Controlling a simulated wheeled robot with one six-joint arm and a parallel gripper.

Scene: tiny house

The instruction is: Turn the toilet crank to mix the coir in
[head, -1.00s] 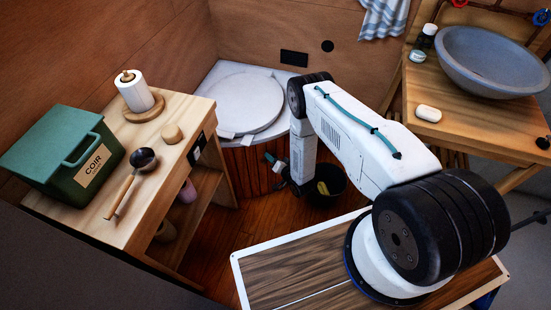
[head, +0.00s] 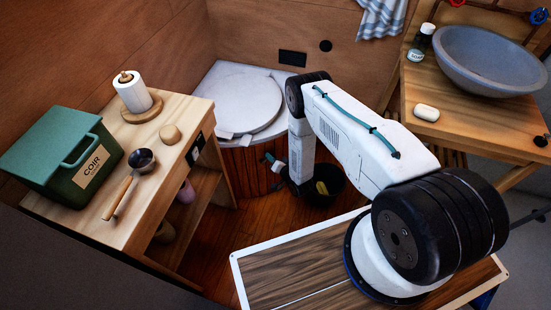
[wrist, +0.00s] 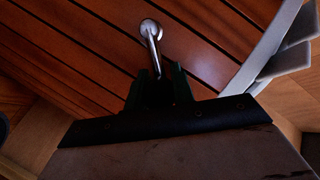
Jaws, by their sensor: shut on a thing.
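The toilet (head: 255,85) stands in the back corner, a pale top with a round lid over a dark red slatted wooden front. The metal crank (wrist: 150,28) sticks out from that slatted front (wrist: 75,60) in the wrist view, with its round hub at the top and its arm reaching down toward me. My gripper (wrist: 157,75) is shut on the lower end of the crank, whose handle is largely hidden between the dark fingers. In the head view my gripper (head: 272,165) is small and low beside the toilet's front, and the crank cannot be made out there.
A wooden shelf unit (head: 130,225) on the left bears a green coir bin (head: 35,150), a scoop (head: 141,160) and a paper roll (head: 132,92). A dark bucket (head: 325,195) stands close by my gripper. A basin counter (head: 465,115) is at right.

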